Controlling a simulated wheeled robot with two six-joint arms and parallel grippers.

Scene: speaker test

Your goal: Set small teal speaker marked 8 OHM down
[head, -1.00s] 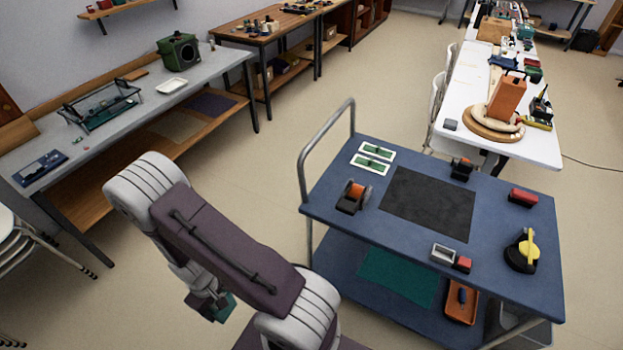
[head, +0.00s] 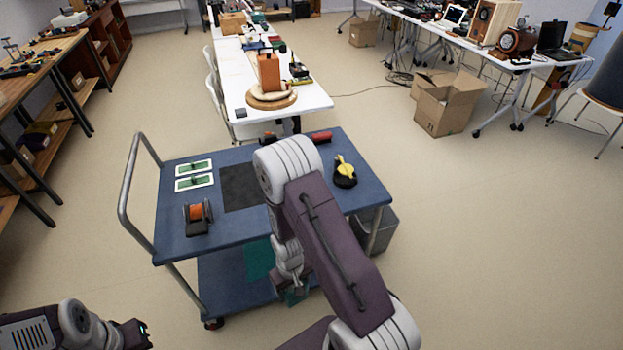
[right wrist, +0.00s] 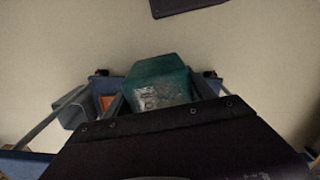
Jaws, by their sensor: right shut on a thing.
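The small teal speaker (right wrist: 160,78) shows in the right wrist view as a teal box with a pale, unreadable label on it. In the head view only a bit of teal (head: 298,297) shows below my right arm. My right gripper (head: 288,286) is shut on the speaker, beside the near side of the blue trolley (head: 215,238) and below its top. My arm hides most of the gripper. My left gripper (head: 137,334) is low at the left; its jaws are not clear.
The trolley top holds a dark mat (head: 238,190), two green-and-white cards (head: 194,177), an orange reel (head: 197,217) and a yellow-and-black tool (head: 345,171). A teal mat (head: 259,260) lies on the lower shelf. Open floor lies right of the trolley.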

